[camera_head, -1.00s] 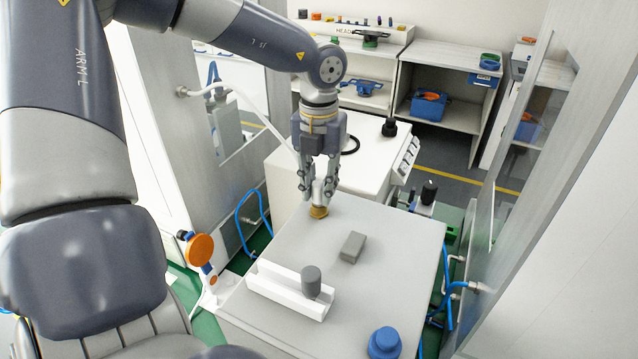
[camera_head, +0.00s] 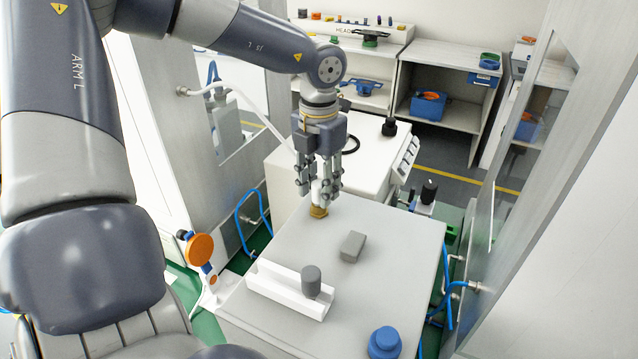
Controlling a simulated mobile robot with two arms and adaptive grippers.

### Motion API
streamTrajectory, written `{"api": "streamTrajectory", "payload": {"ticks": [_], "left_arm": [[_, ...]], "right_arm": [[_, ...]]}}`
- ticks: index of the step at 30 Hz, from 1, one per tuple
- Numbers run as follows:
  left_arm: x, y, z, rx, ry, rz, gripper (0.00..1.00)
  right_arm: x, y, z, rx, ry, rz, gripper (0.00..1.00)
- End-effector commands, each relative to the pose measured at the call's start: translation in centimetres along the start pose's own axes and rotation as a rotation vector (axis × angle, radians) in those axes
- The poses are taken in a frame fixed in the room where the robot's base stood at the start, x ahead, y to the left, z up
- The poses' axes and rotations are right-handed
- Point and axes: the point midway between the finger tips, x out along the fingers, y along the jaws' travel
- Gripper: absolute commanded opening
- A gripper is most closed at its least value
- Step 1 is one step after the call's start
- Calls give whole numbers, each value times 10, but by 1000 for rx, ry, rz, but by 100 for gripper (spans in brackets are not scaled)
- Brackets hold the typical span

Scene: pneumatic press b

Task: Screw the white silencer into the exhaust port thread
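The white silencer (camera_head: 318,192) stands upright on the brass-coloured fitting (camera_head: 318,211) at the far left part of the grey machine top. My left gripper (camera_head: 317,188) points down over it, with one finger on each side of the silencer. A gap shows between the left finger and the silencer, so the fingers look open around it. The right finger overlaps its edge, and I cannot tell whether it touches. The thread is hidden, and how deep the silencer sits cannot be seen. My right gripper is not in view.
On the machine top (camera_head: 400,235) are a grey block (camera_head: 352,247), a white channel holder (camera_head: 262,284) with a grey cylinder (camera_head: 311,281), and a blue knob (camera_head: 385,343). A white cabinet (camera_head: 370,160) stands close behind the gripper. A metal door frame (camera_head: 500,200) bounds the right.

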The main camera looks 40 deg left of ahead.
Motion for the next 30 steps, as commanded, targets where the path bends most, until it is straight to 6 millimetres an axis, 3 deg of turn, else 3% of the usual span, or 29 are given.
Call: {"api": "streamTrajectory", "payload": {"ticks": [18, 28, 30], "left_arm": [[-1, 1, 0, -923, -3, 4, 34], [0, 1, 0, -1008, -2, 0, 34], [0, 1, 0, -1007, -2, 0, 18]], "right_arm": [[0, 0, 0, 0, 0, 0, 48], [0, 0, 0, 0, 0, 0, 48], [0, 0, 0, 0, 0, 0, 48]]}}
